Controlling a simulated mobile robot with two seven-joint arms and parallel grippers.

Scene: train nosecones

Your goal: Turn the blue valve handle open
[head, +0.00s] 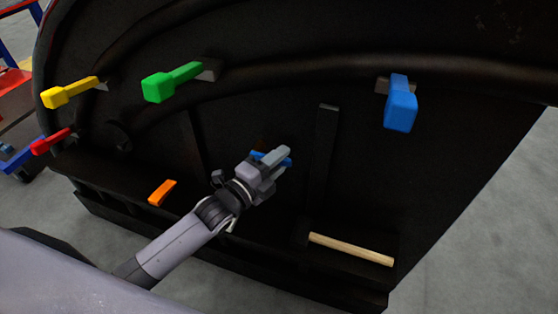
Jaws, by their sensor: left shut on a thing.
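My left gripper (278,158) reaches in from the lower left to the middle of the black nosecone. A larger blue lever (400,105) hangs from a dark bracket on the upper right of the nosecone, apart from the gripper. My right gripper is not in view.
The black nosecone (270,105) also carries a green lever (160,86), a yellow lever (68,93), a red lever (50,141) and an orange piece (162,192). A wooden bar (350,249) lies on the lower right ledge. Grey floor (490,230) is clear at right.

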